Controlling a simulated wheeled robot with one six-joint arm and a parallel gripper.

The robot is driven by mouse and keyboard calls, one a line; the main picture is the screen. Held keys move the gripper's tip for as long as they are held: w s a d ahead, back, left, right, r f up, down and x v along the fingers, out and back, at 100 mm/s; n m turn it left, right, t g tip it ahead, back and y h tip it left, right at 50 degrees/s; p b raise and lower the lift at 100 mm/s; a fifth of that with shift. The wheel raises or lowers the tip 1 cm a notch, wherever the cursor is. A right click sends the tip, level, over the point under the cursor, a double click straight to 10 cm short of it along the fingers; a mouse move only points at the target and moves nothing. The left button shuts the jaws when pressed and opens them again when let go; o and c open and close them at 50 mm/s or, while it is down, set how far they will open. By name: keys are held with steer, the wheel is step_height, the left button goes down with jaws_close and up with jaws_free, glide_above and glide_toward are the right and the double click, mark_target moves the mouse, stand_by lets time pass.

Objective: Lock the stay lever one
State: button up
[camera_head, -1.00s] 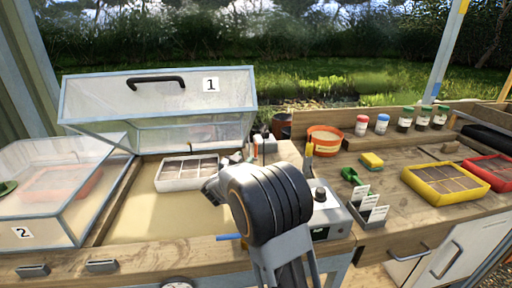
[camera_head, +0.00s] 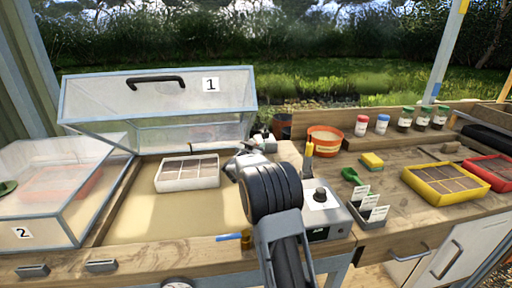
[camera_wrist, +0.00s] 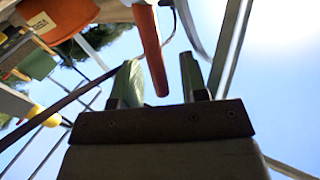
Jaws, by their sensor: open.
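Lid one (camera_head: 160,100), a clear framed cover with a black handle and a "1" label, stands raised over the left bench. A red-orange lever-like bar (camera_wrist: 150,50) shows in the wrist view, apparently the stay lever. My gripper (camera_wrist: 160,62) is open, and the bar's rounded end appears between its two fingers, nearer the left one. I cannot tell whether they touch it. In the head view my arm hides the lever, and my gripper there is mostly hidden behind my wrist, near the lid's right side.
Lid two (camera_head: 60,190) is down at the left. A white seed tray (camera_head: 187,183) sits on the sandy bed under lid one. A grey control box (camera_head: 322,212) stands right of my arm. An orange pot (camera_head: 325,140) and yellow tray (camera_head: 445,196) are farther right.

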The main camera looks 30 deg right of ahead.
steer(key=shift+c, duration=0.5)
jaws_close()
